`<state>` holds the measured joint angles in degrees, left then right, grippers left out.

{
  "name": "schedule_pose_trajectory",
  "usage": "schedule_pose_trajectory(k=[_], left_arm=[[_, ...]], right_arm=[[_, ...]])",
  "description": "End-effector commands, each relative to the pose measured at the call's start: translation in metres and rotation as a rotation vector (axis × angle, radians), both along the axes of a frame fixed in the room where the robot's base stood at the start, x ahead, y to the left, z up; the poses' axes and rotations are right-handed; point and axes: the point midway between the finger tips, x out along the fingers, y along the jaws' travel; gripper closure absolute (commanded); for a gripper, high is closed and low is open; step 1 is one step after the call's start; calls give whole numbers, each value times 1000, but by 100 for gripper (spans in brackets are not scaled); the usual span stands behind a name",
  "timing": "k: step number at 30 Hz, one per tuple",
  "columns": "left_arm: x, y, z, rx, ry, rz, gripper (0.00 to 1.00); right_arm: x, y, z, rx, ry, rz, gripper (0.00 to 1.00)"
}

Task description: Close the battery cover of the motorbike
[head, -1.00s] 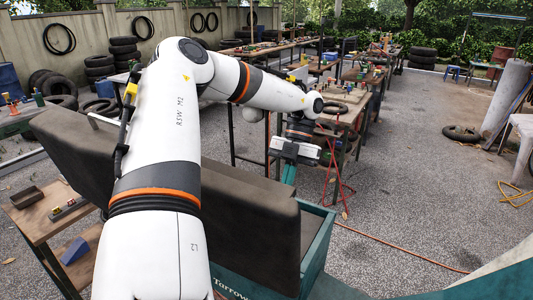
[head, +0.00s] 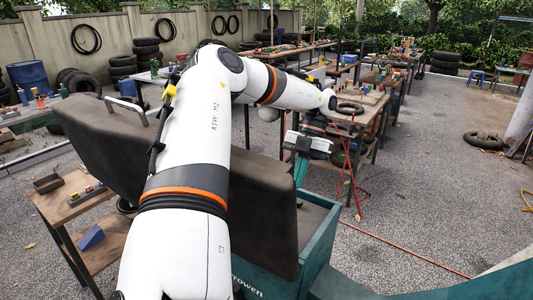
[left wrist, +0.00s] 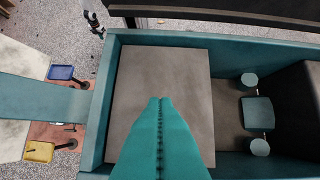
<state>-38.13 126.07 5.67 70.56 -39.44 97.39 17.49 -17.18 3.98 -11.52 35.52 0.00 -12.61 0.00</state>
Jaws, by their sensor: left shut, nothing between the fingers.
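A teal box (head: 318,252) with white lettering on its side stands at lower centre in the head view. A dark brown padded panel (head: 265,210), which looks like its cover, stands raised along the left side; my arm hides its middle. In the left wrist view the box rim (left wrist: 270,42) surrounds a flat grey-brown block (left wrist: 190,80) and a recess with small teal parts (left wrist: 257,112). My left gripper (head: 300,172) is past the panel's right end, over the box. Its teal fingers (left wrist: 160,105) are shut and empty, pointing over the block. My right gripper is out of view.
A wooden side table (head: 72,205) with small items stands at left. Workbenches (head: 365,110) with red cables stand behind the gripper. A tyre (head: 484,141) lies on the gravel at right. Open gravel (head: 430,190) lies between.

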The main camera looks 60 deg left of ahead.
Motion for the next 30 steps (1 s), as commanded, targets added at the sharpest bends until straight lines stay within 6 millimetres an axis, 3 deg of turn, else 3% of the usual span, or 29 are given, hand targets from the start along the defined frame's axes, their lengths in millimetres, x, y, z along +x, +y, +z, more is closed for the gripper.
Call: schedule_pose_trajectory(k=[8,12,18,30], left_arm=[[15,8,33,4,-1,2,100],[29,16,64,5,0,1,100],[43,26,92,2,3,2,100],[52,31,104,-1,1,-1,100]], right_arm=[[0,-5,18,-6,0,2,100],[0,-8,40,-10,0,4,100],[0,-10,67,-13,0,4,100],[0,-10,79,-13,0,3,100]])
